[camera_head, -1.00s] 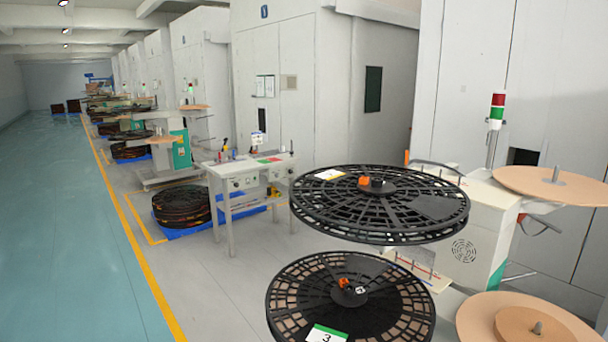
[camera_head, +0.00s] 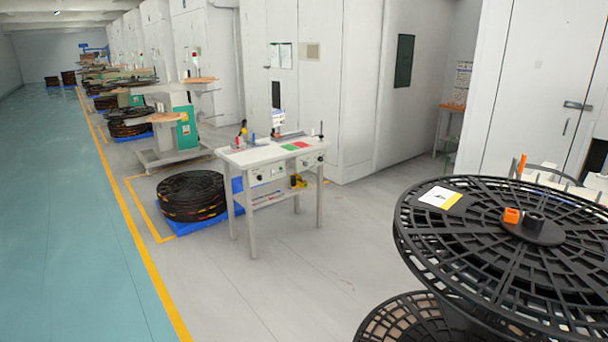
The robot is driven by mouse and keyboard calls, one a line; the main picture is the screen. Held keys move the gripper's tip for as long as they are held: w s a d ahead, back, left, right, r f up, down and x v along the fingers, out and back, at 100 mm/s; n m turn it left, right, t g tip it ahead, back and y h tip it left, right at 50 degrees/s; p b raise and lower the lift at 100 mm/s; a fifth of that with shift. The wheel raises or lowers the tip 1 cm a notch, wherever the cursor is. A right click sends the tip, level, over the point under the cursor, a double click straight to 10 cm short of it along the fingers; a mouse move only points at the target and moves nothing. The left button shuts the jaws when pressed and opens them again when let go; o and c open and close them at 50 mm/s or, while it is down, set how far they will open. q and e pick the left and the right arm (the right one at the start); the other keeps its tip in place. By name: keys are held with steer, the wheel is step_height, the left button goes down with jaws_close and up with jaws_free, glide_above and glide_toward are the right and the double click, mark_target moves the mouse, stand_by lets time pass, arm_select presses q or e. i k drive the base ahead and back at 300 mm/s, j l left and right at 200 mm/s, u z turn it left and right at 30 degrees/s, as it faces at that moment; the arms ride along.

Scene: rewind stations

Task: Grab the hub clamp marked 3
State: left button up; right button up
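No hub clamp marked 3 shows clearly now. A large black upper reel (camera_head: 440,235) fills the right foreground. An orange piece (camera_head: 511,215) and a black knob (camera_head: 534,220) sit at its hub. A white and yellow label (camera_head: 440,197) lies on its left side; I cannot read its mark. Part of a lower black reel (camera_head: 385,328) shows beneath it at the bottom edge; its hub and its label are hidden or out of view. Neither of my grippers is in view.
The grey floor ahead and teal aisle (camera_head: 70,230) are clear.

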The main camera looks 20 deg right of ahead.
mark_target(541, 231)
steer(key=i+j+z, duration=0.1)
steer(key=i+z, duration=0.25)
steer(key=z, duration=0.15)
steer(key=i+j+z, duration=0.2)
steer(key=i+z, duration=0.25)
steer(key=i+j+z, duration=0.2)
steer(key=z, duration=0.3)
steer(key=j, duration=0.1)
